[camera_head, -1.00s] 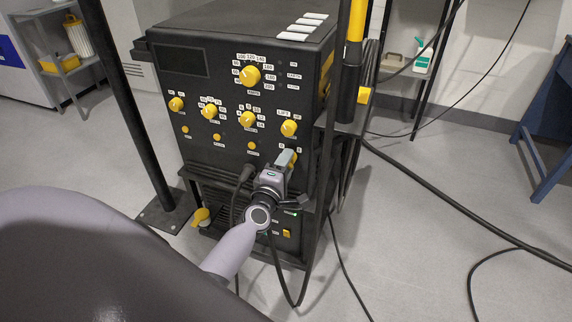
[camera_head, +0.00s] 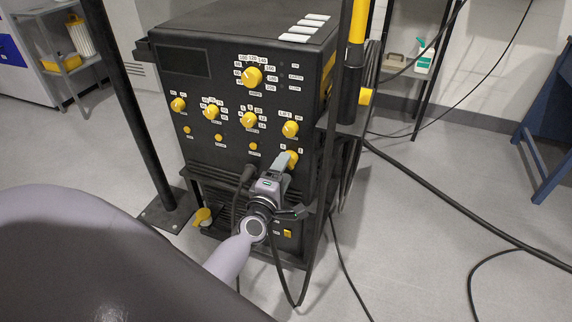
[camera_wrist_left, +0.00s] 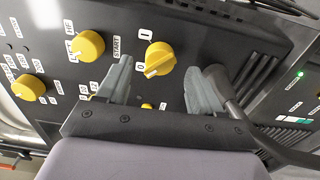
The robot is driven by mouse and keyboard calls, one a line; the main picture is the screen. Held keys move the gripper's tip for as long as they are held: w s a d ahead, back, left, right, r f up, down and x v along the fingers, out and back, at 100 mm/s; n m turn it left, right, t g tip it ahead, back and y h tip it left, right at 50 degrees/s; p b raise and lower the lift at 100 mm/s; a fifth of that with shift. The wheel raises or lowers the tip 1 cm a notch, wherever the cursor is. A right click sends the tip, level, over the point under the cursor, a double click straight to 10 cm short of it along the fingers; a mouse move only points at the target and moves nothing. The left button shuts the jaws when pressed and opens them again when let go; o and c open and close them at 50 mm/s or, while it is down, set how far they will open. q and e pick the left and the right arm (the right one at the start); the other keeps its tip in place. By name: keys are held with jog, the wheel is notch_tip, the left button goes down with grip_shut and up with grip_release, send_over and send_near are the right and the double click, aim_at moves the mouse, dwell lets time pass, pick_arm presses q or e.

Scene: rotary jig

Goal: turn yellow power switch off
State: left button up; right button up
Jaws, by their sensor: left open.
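The yellow power switch (camera_head: 291,158) is a round knob low on the right of the black machine's front panel, partly behind my gripper in the head view. In the left wrist view the yellow power switch (camera_wrist_left: 160,59) shows clearly, with a pale pointer mark and labels "0" and "1" beside it. My left gripper (camera_head: 284,160) is open and empty in front of the panel. In the left wrist view the grey fingers of the left gripper (camera_wrist_left: 163,82) are spread on either side of the knob's lower part. I cannot tell whether they touch it. My right gripper is not in view.
Other yellow knobs (camera_head: 249,119) sit above and left on the panel. A black cable (camera_wrist_left: 225,85) passes by the right finger in the wrist view. A green light (camera_wrist_left: 300,74) glows at the right. A black post (camera_head: 128,100) stands left of the machine.

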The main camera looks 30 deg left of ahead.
pick_arm(q)
jog(key=v, duration=0.4)
jog(key=shift+s, duration=0.2)
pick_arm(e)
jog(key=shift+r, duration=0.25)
pick_arm(q)
jog(key=s+d+f+m+g+h, duration=0.45)
jog(key=s+d+m, duration=0.25)
jog(key=s+m, duration=0.3)
jog(key=s+d+f+m+g+h, duration=0.3)
jog(key=s+d+f+m, duration=0.35)
jog(key=m, duration=0.65)
notch_tip(320, 180, up, 16)
jog(key=s+a+p, duration=0.1)
jog(key=s+p, duration=0.1)
jog(key=p, duration=1.5)
jog(key=shift+s+y, duration=0.35)
jog(key=shift+y, duration=0.1)
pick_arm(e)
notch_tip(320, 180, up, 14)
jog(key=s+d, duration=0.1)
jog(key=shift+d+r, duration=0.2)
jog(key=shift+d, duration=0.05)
